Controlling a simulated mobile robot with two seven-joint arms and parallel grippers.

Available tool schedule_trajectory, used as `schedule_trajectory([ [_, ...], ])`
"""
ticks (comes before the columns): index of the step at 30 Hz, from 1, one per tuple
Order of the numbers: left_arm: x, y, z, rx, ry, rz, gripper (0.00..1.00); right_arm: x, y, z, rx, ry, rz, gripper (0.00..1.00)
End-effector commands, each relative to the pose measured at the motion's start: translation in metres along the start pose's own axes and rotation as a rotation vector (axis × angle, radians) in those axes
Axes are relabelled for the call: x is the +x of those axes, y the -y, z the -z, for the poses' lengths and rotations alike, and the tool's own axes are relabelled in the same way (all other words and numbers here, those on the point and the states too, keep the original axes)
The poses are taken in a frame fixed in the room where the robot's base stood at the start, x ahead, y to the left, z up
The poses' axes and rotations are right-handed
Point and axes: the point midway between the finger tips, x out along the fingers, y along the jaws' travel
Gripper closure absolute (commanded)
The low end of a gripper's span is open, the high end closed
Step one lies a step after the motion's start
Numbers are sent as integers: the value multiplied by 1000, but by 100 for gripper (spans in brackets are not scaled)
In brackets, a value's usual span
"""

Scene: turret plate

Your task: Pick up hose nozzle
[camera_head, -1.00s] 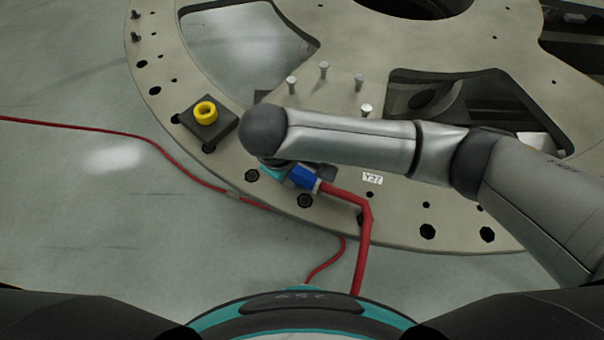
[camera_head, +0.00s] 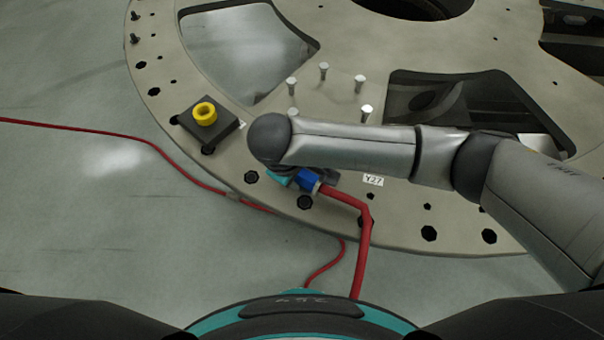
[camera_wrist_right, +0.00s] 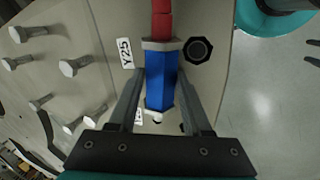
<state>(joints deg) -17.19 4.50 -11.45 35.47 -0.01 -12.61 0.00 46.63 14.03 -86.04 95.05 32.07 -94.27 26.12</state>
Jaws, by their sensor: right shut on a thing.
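The hose nozzle (camera_head: 309,180) is a blue fitting with a grey collar, on the end of a red hose (camera_head: 364,232). It is at the near rim of the turret plate (camera_head: 400,208). My right gripper (camera_wrist_right: 163,78) has one finger on each side of the blue nozzle (camera_wrist_right: 160,82) in the right wrist view and is shut on it. In the head view my right wrist hides part of the gripper and the nozzle's front end. I cannot tell whether the nozzle touches the plate. My left gripper is not in view.
Several upright bolts (camera_head: 323,72) stand behind my right arm. The plate has large cutouts. A thin red cable (camera_head: 120,132) lies across the floor at left.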

Motion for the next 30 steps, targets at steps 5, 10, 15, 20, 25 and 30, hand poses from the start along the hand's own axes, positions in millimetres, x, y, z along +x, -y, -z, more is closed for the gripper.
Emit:
schedule_trajectory([
  [5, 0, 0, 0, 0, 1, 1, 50, 0, 2, 0, -1, 0, 4, 100],
  [10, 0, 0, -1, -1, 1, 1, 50, 0, 2, 0, 0, -2, 4, 100],
  [15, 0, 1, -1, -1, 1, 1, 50, -1, 1, 0, -1, -2, 4, 100],
  [20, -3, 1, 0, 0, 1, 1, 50, -10, -2, 1, 0, -3, 3, 100],
  [25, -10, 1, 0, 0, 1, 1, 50, -36, -10, 1, 0, -5, 3, 100],
  [30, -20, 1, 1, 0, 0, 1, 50, -81, -24, 2, 0, -7, 2, 100],
])
